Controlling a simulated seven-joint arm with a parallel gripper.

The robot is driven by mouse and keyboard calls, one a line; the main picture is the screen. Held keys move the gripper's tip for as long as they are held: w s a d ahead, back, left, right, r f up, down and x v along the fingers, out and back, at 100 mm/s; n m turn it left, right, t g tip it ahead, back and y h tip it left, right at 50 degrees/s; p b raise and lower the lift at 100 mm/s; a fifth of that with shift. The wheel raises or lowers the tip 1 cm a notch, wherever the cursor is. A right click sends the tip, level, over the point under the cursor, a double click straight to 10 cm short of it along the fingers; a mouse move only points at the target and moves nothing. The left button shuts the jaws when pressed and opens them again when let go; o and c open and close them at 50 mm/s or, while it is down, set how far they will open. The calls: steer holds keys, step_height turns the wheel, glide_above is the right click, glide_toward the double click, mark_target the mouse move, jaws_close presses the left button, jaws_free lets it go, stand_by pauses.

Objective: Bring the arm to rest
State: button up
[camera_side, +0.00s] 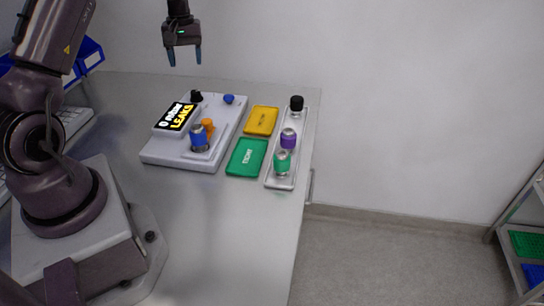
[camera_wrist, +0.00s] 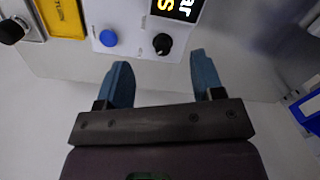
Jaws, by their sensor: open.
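My gripper (camera_side: 185,57) hangs in the air above the back of the table in the side view, its two blue fingers spread apart and empty. In the wrist view, my gripper (camera_wrist: 162,82) also shows open, with nothing between its fingers. Below it is a white test device (camera_side: 165,155) with a black display (camera_side: 176,117) reading "0 mbar LEAKS", a blue button (camera_side: 229,99) and a black knob (camera_side: 196,96). A blue-banded silver part (camera_side: 199,139) stands on the device, beside an orange part (camera_side: 208,126). My gripper touches none of these.
Right of the device lie a yellow tray (camera_side: 262,121) and a green tray (camera_side: 246,158). A long white tray (camera_side: 271,180) holds black-topped (camera_side: 297,104), purple-banded (camera_side: 288,138) and green-banded (camera_side: 282,162) parts. Blue bins (camera_side: 90,53) stand at the back left. The front of the table is clear.

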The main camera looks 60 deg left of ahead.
steer(key=s+d+r+m+t, duration=0.1)
steer(key=s+d+r+m, duration=0.15)
steer(key=d+r, duration=0.45)
steer(key=s+d+r+m+t, duration=0.1)
steer(key=d+r+m, duration=0.3)
steer(key=d, duration=0.7)
steer(key=s+d+r+m+t, duration=0.2)
steer(key=s+d, duration=0.3)
steer(key=d, duration=0.3)
steer(key=s+d+r+m+t, duration=0.2)
steer(key=s+d+r+m, duration=0.2)
steer(key=d, duration=0.4)
steer(key=shift+s+m, duration=0.45)
steer(key=shift+s, duration=0.5)
